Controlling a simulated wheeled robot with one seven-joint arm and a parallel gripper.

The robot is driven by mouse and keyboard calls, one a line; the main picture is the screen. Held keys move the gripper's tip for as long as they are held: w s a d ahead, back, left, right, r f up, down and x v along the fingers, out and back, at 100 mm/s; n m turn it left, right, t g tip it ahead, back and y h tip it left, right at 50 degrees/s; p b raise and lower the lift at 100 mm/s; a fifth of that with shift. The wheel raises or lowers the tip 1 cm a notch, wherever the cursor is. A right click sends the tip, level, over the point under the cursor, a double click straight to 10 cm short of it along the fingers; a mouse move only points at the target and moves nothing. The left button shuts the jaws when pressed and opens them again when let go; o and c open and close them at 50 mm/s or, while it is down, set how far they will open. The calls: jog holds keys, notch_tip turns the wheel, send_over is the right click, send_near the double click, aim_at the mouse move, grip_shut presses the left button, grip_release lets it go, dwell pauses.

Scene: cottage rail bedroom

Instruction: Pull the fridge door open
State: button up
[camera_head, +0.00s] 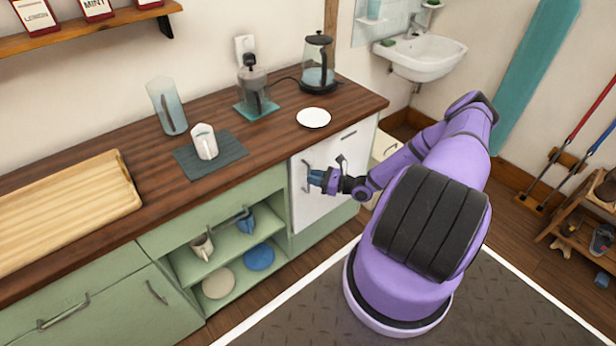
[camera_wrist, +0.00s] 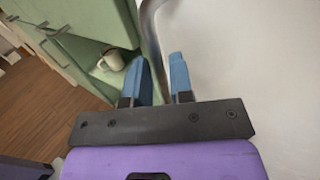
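The fridge door (camera_head: 325,190) is a white panel under the right end of the wooden counter, and it looks closed. It fills the right of the wrist view as a plain pale surface (camera_wrist: 270,60). Its grey bar handle (camera_head: 306,168) is near the door's left edge. My gripper (camera_head: 315,177) is at the handle, with its blue fingers close together. The exact contact is partly hidden.
Green cabinets (camera_head: 195,235) with open shelves holding mugs and plates stand left of the fridge. A white plate (camera_head: 313,118) and a kettle (camera_head: 318,65) are on the counter above. A shoe rack (camera_head: 585,215) stands far right. The floor before the fridge is partly taken by my base.

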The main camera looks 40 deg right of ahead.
jog(key=shift+x, duration=1.1)
grip_shut()
jog(key=shift+s, duration=0.1)
